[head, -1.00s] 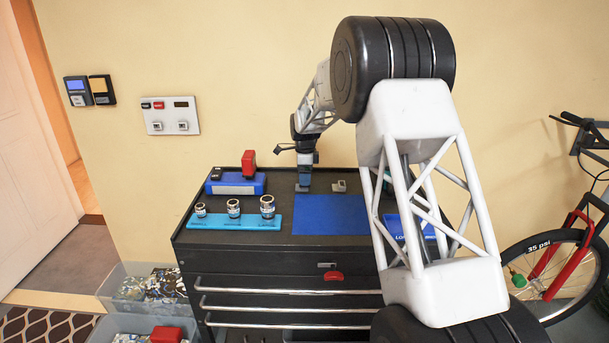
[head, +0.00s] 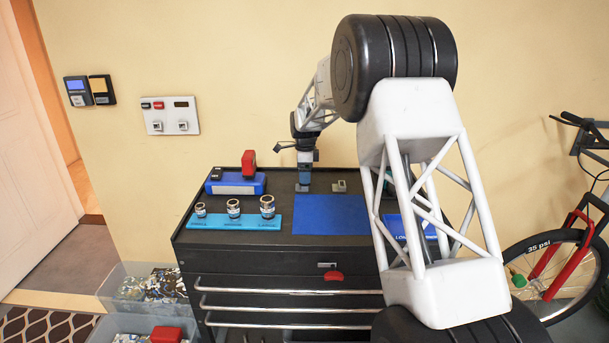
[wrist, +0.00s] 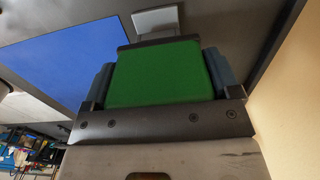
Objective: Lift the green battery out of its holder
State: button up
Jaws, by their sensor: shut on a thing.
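The green battery (wrist: 160,74) fills the middle of the wrist view, with a dark edge at its far end. My gripper (wrist: 162,82) is shut on it, with a blue-grey finger against each side. In the head view my gripper (head: 304,180) points down at the back of the black cabinet top, over a small grey holder (head: 302,188). The battery is hidden there by the gripper. I cannot tell how much of the battery is still inside the holder.
A blue mat (head: 330,214) lies in front of my gripper. Another grey block (head: 340,186) stands to its right. A blue case (head: 236,187) and a socket tray (head: 235,223) are to the left. The wall (head: 250,80) is close behind.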

jog(key=shift+r, duration=0.5)
dwell(0.6)
jog(key=shift+r, duration=4.3)
